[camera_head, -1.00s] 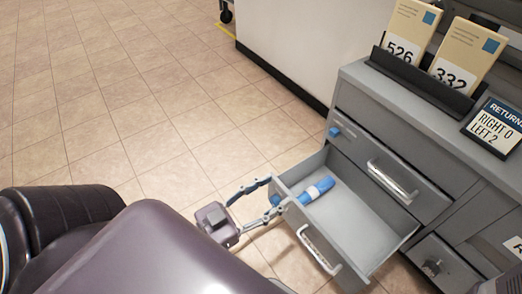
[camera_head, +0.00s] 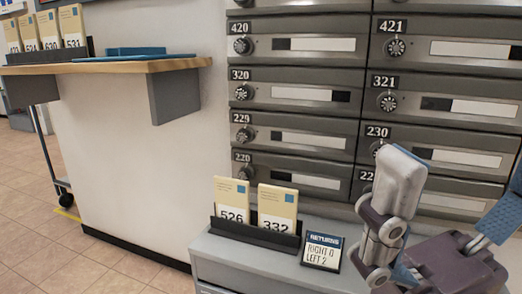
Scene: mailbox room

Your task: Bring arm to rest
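One gripper (camera_head: 455,195) shows large at the lower right of the head view. I take it to be my right one, as it stands at the right edge. Its dark purple body is in front of the mailbox wall, with one pale grey finger on the left and one blue finger on the right, cut by the frame edge. The fingers are spread apart and nothing shows between them. My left gripper is out of view. The open drawer and the blue item in it are also out of view.
A grey cabinet (camera_head: 235,255) holds a black rack with cards 526 (camera_head: 231,197) and 332 (camera_head: 277,205), and a returns sign (camera_head: 322,251). Numbered mailboxes (camera_head: 290,95) fill the wall behind. A wooden counter (camera_head: 110,67) juts out at left. Tiled floor is free at lower left.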

